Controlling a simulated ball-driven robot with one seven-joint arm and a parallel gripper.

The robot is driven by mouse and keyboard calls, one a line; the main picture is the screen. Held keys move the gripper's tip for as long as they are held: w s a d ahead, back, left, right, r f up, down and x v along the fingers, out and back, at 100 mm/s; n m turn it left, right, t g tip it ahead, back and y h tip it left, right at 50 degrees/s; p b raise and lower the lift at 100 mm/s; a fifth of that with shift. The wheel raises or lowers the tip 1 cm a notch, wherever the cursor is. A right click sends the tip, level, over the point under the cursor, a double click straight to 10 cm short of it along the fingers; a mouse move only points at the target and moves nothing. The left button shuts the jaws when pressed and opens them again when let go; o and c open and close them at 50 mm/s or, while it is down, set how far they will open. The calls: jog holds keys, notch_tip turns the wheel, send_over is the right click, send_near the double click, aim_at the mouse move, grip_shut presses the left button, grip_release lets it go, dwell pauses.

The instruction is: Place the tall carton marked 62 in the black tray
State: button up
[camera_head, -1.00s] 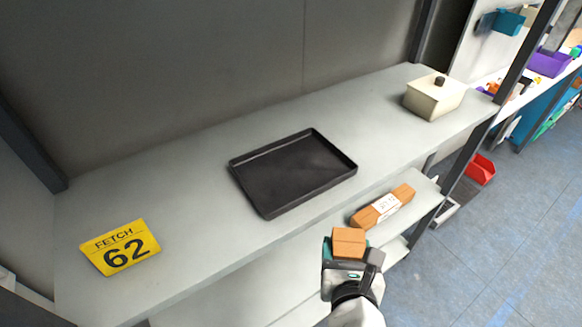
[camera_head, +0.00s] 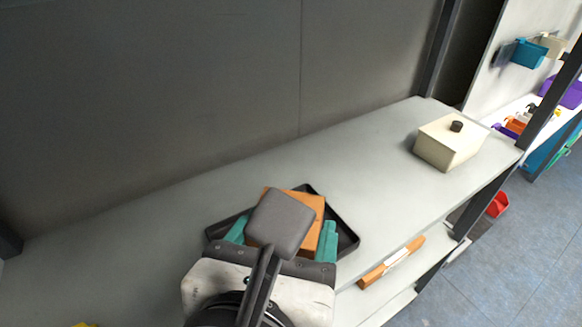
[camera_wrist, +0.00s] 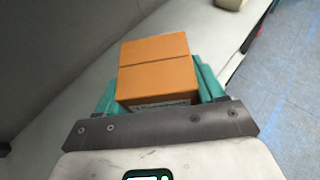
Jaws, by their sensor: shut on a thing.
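My gripper (camera_head: 283,243) is shut on an orange-brown carton (camera_head: 311,204), its teal fingers on either side of it. The carton also shows between the fingers in the wrist view (camera_wrist: 157,68), with part of a white label at its near edge. No number on it can be read. In the head view the carton and gripper are in front of the black tray (camera_head: 345,235) and hide most of it. I cannot tell whether the carton touches the tray.
The tray lies on a grey shelf (camera_head: 375,155) with a wall behind. A cream box with a dark knob (camera_head: 447,147) stands at the shelf's right end. Another orange carton (camera_head: 392,263) lies on a lower shelf. A yellow sign's edge (camera_head: 84,325) shows at bottom left.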

jog(key=w+f+b, duration=0.2)
jog(key=w+f, duration=0.2)
jog(key=w+a+f+b, duration=0.1)
jog(key=w+f+b, duration=0.1)
jog(key=w+f, duration=0.2)
jog(key=w+a+f+b, duration=0.1)
jog(key=w+f+b, duration=0.1)
jog(key=w+f, duration=0.3)
jog(key=shift+w, duration=0.35)
jog(key=shift+b, duration=0.3)
jog(key=shift+r, duration=0.15)
jog(key=shift+f, duration=0.2)
jog(key=o, duration=1.3)
jog(key=shift+r, duration=0.1)
